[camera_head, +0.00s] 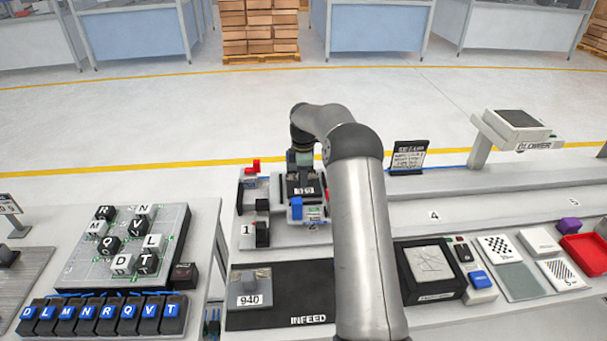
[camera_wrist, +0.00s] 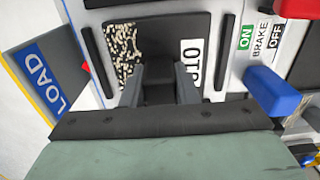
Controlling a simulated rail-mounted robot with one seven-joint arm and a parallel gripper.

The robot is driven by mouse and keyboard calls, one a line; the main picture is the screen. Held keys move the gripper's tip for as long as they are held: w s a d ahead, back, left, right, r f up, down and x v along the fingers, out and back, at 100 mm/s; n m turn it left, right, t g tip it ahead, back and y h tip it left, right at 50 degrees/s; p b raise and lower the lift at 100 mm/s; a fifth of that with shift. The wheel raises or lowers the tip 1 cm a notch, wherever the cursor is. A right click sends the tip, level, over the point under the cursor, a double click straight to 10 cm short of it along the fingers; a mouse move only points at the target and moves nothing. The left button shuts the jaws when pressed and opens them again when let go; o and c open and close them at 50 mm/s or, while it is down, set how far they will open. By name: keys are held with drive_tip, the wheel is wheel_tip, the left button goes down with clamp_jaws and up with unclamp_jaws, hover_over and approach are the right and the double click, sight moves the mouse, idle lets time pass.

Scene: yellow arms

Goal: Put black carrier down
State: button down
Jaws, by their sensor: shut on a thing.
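The black carrier (camera_wrist: 160,30) shows in the wrist view as a dark plate with a pale speckled patch and a white label. It lies between two black rails (camera_wrist: 97,62) on a white fixture. My gripper (camera_wrist: 160,88) is shut on a dark upright part in the middle of the carrier. In the head view the carrier (camera_head: 300,187) is under my gripper (camera_head: 301,174), at the station behind the infeed mat. I cannot tell whether the carrier touches the surface below it.
A blue brake handle (camera_wrist: 272,91) stands close on the right in the wrist view, by the ON/OFF labels. A blue LOAD sign (camera_wrist: 47,78) is on the left. The black infeed mat (camera_head: 300,285) holds a grey block marked 940 (camera_head: 250,285). A letter-block board (camera_head: 85,265) is at left.

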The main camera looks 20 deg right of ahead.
drive_tip(key=shift+f, duration=0.2)
drive_tip(key=c, duration=1.1)
unclamp_jaws()
drive_tip(key=shift+r, duration=0.1)
